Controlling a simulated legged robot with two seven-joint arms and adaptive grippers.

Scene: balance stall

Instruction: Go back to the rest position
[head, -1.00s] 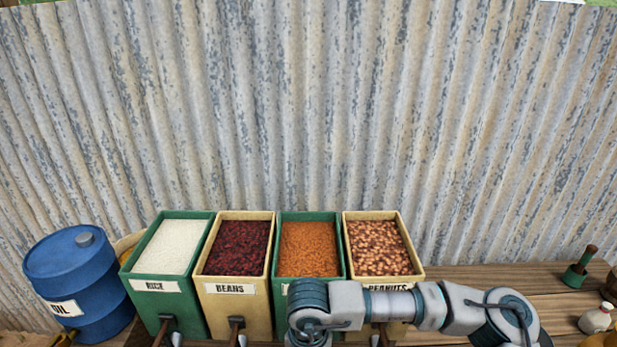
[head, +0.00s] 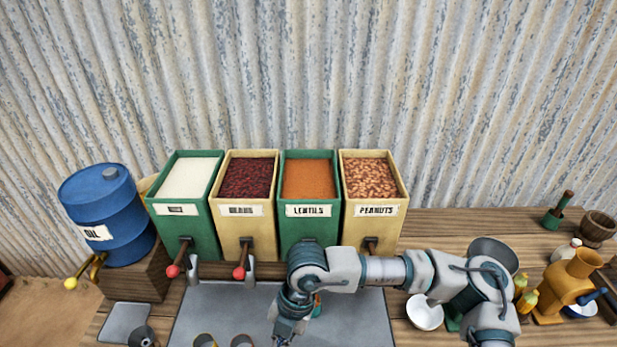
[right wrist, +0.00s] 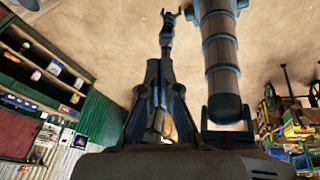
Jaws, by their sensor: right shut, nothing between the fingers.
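My right arm comes in from the right in the head view and bends down in front of the bins. Its gripper (head: 285,335) is at the bottom edge, over the grey mat (head: 240,305), partly cut off. In the right wrist view its fingers (right wrist: 166,60) run close together, shut and empty. A pale sandy surface fills the middle of that view beyond them. My left gripper is not in view.
Rice (head: 187,178), beans (head: 247,178), lentils (head: 308,178) and peanuts (head: 371,178) bins stand along the corrugated wall. A blue oil drum (head: 108,215) is left. A white bowl (head: 425,312) and orange grinder (head: 568,283) are right. Small cups (head: 205,341) stand at the front.

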